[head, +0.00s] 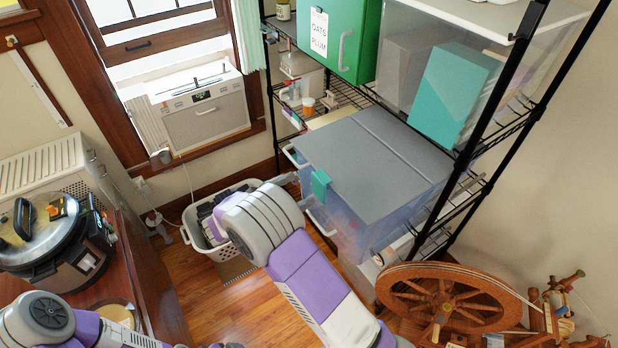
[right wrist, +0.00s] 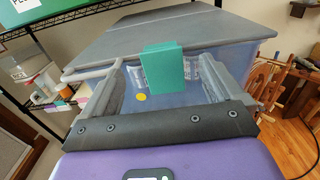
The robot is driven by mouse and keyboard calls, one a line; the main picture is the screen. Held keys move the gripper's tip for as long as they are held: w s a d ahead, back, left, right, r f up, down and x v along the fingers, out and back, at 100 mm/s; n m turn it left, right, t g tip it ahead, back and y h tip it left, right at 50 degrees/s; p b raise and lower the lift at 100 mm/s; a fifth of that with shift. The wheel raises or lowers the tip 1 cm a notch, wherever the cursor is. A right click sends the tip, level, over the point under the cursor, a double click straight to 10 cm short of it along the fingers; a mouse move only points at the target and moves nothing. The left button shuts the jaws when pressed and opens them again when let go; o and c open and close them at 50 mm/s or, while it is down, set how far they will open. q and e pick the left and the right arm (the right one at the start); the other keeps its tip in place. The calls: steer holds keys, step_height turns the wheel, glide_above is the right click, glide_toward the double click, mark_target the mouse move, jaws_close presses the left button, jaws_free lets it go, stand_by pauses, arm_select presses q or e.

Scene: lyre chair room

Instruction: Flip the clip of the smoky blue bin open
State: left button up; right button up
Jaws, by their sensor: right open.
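The smoky blue bin (head: 365,200) sits on the wire rack, a translucent tub under a flat grey lid (head: 385,145). Its teal clip (head: 320,183) is at the lid's front edge and hangs down over the bin's front wall. In the right wrist view the clip (right wrist: 163,68) lies between the two grey fingers of my right gripper (right wrist: 158,82), which is open. I cannot tell if the fingers touch it. In the head view the right gripper (head: 287,180) is mostly hidden behind its own wrist. My left arm shows at lower left, its gripper out of frame.
A laundry basket (head: 218,225) stands on the floor left of my right arm. A wooden spinning wheel (head: 447,305) is at the lower right. Black rack posts stand beside the bin, and a green bin (head: 340,40) is above. A cooker (head: 45,235) sits on the left cabinet.

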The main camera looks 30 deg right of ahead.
mark_target(317, 181)
steer(key=d, duration=0.5)
steer(key=shift+w+p, duration=0.2)
steer(key=shift+p, duration=0.2)
steer(key=c, duration=1)
steer(key=shift+a+f+h+b, duration=0.3)
steer(key=shift+f+h+b, duration=0.3)
steer(key=shift+h+b, duration=0.25)
steer(key=shift+c, duration=0.2)
steer(key=h, duration=0.1)
steer(key=h+b, duration=0.1)
steer(key=shift+a+f+h, duration=0.25)
steer(key=shift+f+h, duration=0.1)
steer(key=shift+f, duration=0.05)
steer(key=shift+h+b, duration=0.3)
steer(key=shift+b, duration=0.05)
steer(key=o, duration=1)
